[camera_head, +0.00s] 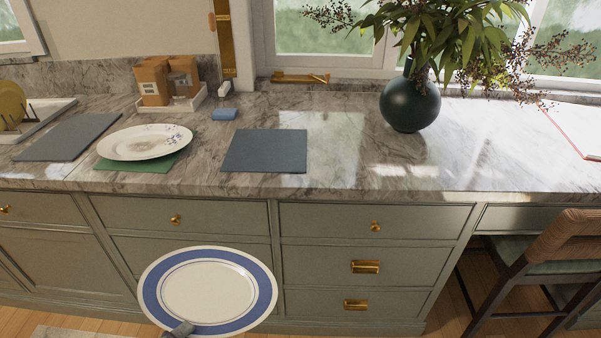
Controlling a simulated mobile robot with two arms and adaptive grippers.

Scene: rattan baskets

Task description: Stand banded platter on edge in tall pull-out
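The banded platter (208,290) is white and oval with a wide blue band. It is in the air in front of the grey-green cabinet fronts, its face towards me. My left gripper (180,329) is at the platter's lower left rim, shut on it. Only a fingertip shows, and the rest is cut off by the bottom edge. My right gripper is not in view. No open pull-out shows. The drawers (330,225) below the counter look shut, and I cannot tell which front is the tall pull-out.
A floral platter (145,142) lies on a green mat (137,164) on the marble counter. Grey mats (264,151) lie on both sides. A dark vase (410,103) with branches stands at the back. A chair (545,262) stands at the right. A dish rack (35,112) is far left.

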